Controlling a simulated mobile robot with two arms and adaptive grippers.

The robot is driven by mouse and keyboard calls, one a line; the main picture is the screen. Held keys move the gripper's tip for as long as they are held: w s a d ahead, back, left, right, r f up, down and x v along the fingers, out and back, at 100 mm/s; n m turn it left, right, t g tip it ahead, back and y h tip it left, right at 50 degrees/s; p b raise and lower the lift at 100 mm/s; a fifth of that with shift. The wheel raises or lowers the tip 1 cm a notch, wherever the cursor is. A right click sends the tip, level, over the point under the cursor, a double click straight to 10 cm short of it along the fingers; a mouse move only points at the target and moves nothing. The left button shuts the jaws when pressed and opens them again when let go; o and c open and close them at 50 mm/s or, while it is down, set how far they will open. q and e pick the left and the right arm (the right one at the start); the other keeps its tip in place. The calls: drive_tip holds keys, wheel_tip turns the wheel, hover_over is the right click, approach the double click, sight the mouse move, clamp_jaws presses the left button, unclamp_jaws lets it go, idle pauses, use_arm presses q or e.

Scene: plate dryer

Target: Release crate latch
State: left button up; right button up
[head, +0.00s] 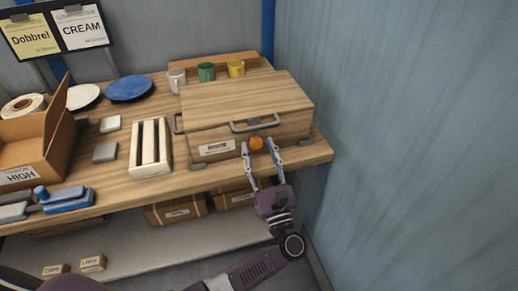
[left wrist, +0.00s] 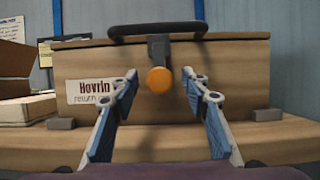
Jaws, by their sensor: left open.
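The wooden crate (head: 225,106) stands on the workbench with its lid down. Its front carries a grey handle (head: 254,126) and a latch with a round orange knob (head: 257,143). In the left wrist view the orange knob (left wrist: 159,80) hangs on a dark grey latch arm (left wrist: 159,47) below the handle (left wrist: 158,30). My left gripper (head: 262,147) is open in front of the crate, its fingers on either side of the knob. In the left wrist view the fingertips (left wrist: 160,80) are apart and gaps show between them and the knob. My right gripper is not in view.
A slatted wooden box (head: 151,146) stands left of the crate. Three mugs (head: 206,72) are behind it, and a blue plate (head: 129,88) and cardboard box (head: 30,140) are further left. A blue wall (head: 410,130) closes off the right side. Boxes sit below the bench.

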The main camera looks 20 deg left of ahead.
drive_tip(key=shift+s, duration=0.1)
use_arm(q)
drive_tip(key=c, duration=1.1)
drive_tip(key=shift+c, duration=0.2)
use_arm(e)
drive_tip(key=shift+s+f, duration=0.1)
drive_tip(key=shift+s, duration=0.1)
